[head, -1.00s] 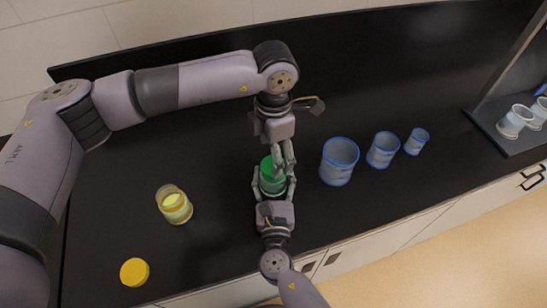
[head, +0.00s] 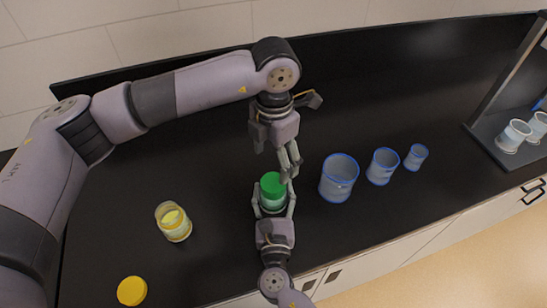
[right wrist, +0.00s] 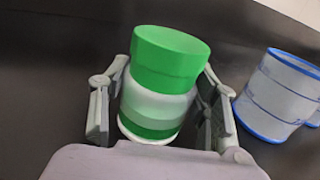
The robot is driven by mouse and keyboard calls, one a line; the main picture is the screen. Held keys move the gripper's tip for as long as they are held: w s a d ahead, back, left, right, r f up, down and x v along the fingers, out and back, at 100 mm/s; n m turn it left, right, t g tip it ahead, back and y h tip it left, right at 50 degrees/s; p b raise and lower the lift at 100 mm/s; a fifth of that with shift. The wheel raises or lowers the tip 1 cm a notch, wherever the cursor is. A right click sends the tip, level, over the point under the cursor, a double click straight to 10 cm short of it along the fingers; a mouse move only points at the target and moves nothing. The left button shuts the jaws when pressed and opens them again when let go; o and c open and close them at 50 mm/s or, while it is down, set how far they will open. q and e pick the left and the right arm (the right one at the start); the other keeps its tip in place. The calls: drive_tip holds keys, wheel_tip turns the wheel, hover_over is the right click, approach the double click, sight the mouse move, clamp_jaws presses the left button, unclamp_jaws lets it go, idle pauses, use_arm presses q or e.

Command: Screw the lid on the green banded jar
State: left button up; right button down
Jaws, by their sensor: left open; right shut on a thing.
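The green banded jar (right wrist: 157,107) stands upright on the black counter, white with green bands. Its green lid (head: 272,184) sits on the jar's mouth; how tightly it is screwed cannot be seen. The lid fills the upper middle of the right wrist view (right wrist: 170,58). My right gripper (head: 273,209) is shut on the jar body, with fingers on both sides below the lid. My left gripper (head: 290,165) is open and empty, just behind and above the lid, apart from it as far as I can tell.
A yellow banded jar (head: 176,230) stands open at left, with a yellow lid (head: 132,291) lying nearer the front edge. Blue-rimmed beakers stand to the right, the largest (head: 339,184) close to the green jar. A rack (head: 490,150) with white cups is at far right.

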sight(273, 182)
use_arm(q)
drive_tip(key=shift+f, duration=0.1)
drive_tip(key=shift+f, duration=3.95)
drive_tip(key=c, duration=1.3)
drive_tip(key=o, duration=1.4)
